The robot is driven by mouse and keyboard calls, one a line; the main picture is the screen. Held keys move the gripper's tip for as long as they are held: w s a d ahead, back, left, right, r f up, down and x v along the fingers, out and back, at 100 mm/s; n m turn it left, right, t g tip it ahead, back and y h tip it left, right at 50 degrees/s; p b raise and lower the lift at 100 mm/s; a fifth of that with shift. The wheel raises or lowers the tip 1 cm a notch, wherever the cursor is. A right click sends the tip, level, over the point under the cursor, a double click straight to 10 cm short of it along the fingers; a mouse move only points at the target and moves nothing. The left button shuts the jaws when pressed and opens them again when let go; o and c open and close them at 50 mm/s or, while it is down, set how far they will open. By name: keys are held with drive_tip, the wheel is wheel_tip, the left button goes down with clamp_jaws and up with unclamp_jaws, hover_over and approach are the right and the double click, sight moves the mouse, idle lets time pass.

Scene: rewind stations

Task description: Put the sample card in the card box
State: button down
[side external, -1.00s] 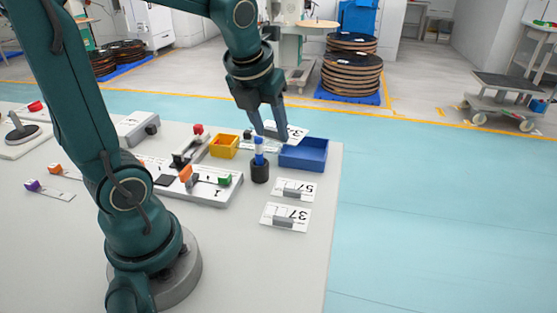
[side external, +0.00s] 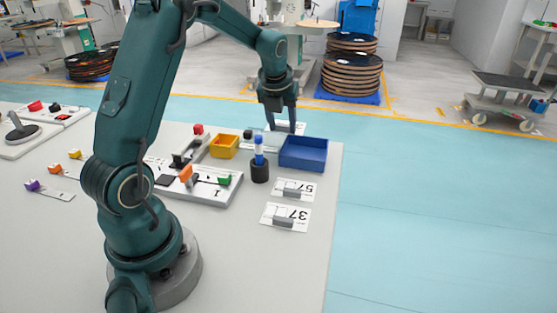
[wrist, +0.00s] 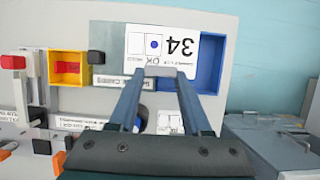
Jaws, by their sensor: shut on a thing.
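A white sample card marked 34 (wrist: 176,46) is in my gripper (wrist: 157,75), held by its grey tab between the fingertips. In the side view my gripper (side external: 281,127) is behind the blue box (side external: 304,154), and only part of the card shows beside the fingers. In the wrist view the card covers part of the blue box (wrist: 207,72). The box looks open and I see nothing inside its visible part. The gap between card and table is hard to tell.
Cards marked 57 (side external: 294,189) and 37 (side external: 286,217) lie in front of the blue box. A dark holder with a blue-capped tube (side external: 260,172) stands close to the box's left. A yellow bin (side external: 224,147) and a grey fixture (side external: 207,190) are further left.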

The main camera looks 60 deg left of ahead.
drive_tip(key=w+d+f, duration=0.1)
drive_tip(key=w, duration=0.1)
drive_tip(key=w+d+f, duration=0.2)
drive_tip(key=shift+d+f, duration=0.1)
drive_tip(key=shift+d, duration=0.1)
drive_tip(key=shift+f, duration=2.05)
drive_tip(key=shift+f, duration=0.1)
drive_tip(key=shift+c, duration=1.8)
unclamp_jaws()
